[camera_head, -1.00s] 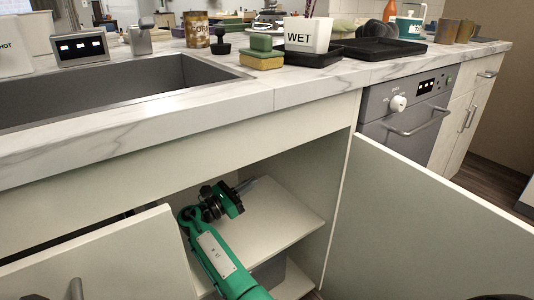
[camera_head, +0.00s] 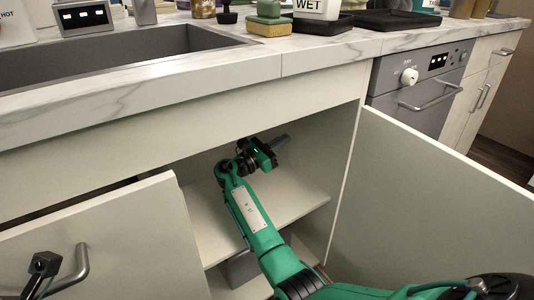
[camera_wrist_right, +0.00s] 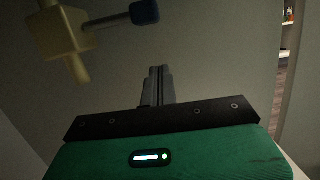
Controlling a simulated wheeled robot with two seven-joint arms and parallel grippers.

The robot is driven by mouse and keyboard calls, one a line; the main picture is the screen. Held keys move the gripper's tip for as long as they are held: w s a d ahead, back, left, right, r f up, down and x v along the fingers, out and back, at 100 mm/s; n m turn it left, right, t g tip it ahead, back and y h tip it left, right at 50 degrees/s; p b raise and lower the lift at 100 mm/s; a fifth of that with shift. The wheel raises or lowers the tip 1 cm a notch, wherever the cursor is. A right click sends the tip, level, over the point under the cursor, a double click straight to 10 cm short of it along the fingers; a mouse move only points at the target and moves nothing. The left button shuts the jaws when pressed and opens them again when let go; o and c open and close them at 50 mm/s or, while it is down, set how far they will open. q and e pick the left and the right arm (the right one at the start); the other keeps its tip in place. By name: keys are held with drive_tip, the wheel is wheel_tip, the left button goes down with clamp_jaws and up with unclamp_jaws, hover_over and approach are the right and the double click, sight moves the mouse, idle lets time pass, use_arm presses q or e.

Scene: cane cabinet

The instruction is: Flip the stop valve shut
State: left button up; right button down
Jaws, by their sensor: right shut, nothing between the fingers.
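The stop valve (camera_wrist_right: 68,38) shows at the upper left of the right wrist view. It has a brass-coloured body, and its lever reaches to the right, ending in a dark blue tip (camera_wrist_right: 145,12). My right gripper (camera_wrist_right: 159,72) is shut and empty, below and slightly right of the blue tip, with no contact visible. In the head view my right gripper (camera_head: 280,142) is inside the open cabinet, above the shelf; the valve is hidden there. A small black part, seemingly of my left arm, shows at the lower left by the door handle; its fingers are not clear.
The left cabinet door (camera_head: 120,240) and right door (camera_head: 430,190) stand open around my right arm. A shelf (camera_head: 300,195) lies below the gripper. The worktop (camera_head: 240,68) with the sink overhangs the opening.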

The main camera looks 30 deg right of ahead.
wheel_tip(320, 180, up, 4)
drive_tip(key=shift+s+d+r+p, duration=0.1)
drive_tip(key=shift+p, duration=0.35)
